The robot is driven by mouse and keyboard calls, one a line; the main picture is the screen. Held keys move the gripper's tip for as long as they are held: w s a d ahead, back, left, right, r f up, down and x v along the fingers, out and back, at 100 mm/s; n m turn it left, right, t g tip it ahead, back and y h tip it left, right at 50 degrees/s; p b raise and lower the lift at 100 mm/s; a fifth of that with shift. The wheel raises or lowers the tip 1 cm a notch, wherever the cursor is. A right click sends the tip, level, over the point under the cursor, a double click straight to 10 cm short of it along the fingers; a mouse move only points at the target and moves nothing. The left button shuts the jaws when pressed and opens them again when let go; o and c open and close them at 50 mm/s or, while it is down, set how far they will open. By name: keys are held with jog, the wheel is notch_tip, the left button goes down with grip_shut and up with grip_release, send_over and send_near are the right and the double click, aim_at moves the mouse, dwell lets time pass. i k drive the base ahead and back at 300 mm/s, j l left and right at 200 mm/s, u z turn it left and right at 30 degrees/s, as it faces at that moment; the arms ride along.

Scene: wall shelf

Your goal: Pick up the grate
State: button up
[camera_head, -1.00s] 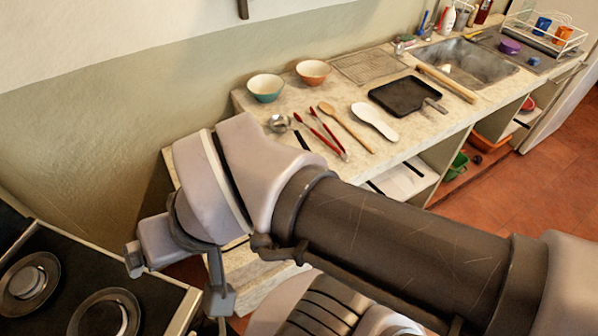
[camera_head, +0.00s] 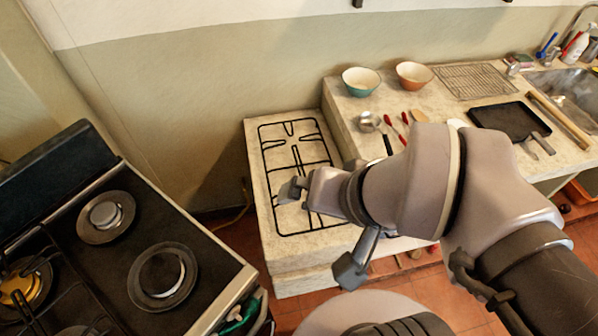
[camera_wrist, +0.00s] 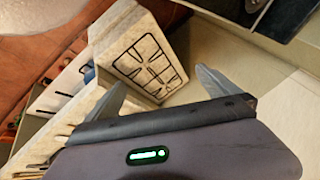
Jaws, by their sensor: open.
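The grate (camera_head: 297,167) is a thin black frame with crossing bars. It lies flat on a low pale stone counter (camera_head: 256,205) in the middle of the head view. My gripper (camera_head: 320,231) is open and empty, above the grate's near edge in the head view. One finger covers part of the grate there. In the wrist view the grate (camera_wrist: 148,62) shows beyond and between the two spread fingers (camera_wrist: 162,78), with a gap between them and it.
A black stove (camera_head: 125,215) with burners stands at the left. To the right, a higher counter holds a teal bowl (camera_head: 361,81), an orange bowl (camera_head: 413,75), a wire rack (camera_head: 472,81), utensils and a black pan (camera_head: 508,121). A wall stands behind the counters.

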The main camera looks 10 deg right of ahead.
aim_at(297, 166)
jog(key=i+l+u, duration=0.2)
jog(key=u, duration=0.2)
jog(key=i+l+u, duration=0.35)
jog(key=k+j, duration=0.05)
jog(key=k, duration=0.05)
